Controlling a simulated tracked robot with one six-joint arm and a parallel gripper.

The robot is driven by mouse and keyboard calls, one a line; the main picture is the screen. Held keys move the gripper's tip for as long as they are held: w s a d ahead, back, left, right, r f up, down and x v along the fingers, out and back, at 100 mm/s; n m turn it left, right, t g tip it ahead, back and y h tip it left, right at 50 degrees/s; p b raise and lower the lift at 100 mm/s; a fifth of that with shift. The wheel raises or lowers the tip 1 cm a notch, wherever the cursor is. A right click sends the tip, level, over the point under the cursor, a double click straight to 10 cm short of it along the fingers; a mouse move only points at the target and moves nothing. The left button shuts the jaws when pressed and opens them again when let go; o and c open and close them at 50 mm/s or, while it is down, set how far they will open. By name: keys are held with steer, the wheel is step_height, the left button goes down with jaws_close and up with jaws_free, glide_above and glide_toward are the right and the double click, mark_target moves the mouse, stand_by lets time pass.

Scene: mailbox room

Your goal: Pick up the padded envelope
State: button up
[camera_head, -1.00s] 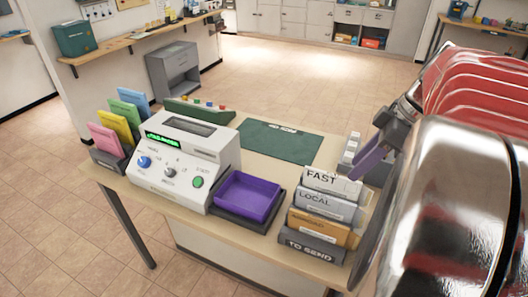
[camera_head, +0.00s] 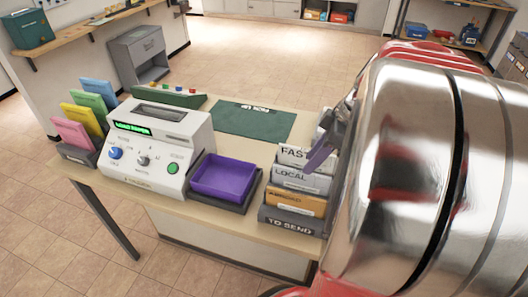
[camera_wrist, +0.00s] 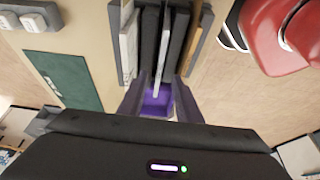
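A brown-orange padded envelope (camera_head: 297,203) stands upright in the grey "TO SEND" rack (camera_head: 290,223), in front of the "LOCAL" divider (camera_head: 300,180). The "FAST" divider (camera_head: 293,155) is behind that. My gripper (camera_head: 318,158) is at the rack's right rear side, by the "FAST" divider, with its purple fingers pointing down and left. In the wrist view the fingers (camera_wrist: 158,104) are apart with nothing held. There a thin orange edge, likely the envelope (camera_wrist: 190,44), lies right of the fingers' midline. The envelope's lower part is hidden in the rack.
A purple tray (camera_head: 224,177) and a white scale-like machine (camera_head: 157,147) stand left of the rack. A green mat (camera_head: 255,122) lies behind. Coloured envelopes (camera_head: 85,115) stand at the far left. My arm covers the right side.

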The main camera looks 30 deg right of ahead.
glide_above(300, 185)
steer(key=shift+s+d+f, duration=0.1)
steer(key=shift+d+f, duration=0.15)
steer(key=shift+f, duration=0.95)
steer(key=shift+d+f, duration=0.2)
steer(key=shift+f, duration=1)
steer(key=shift+f, duration=0.25)
steer(key=shift+c, duration=0.3)
jaws_close()
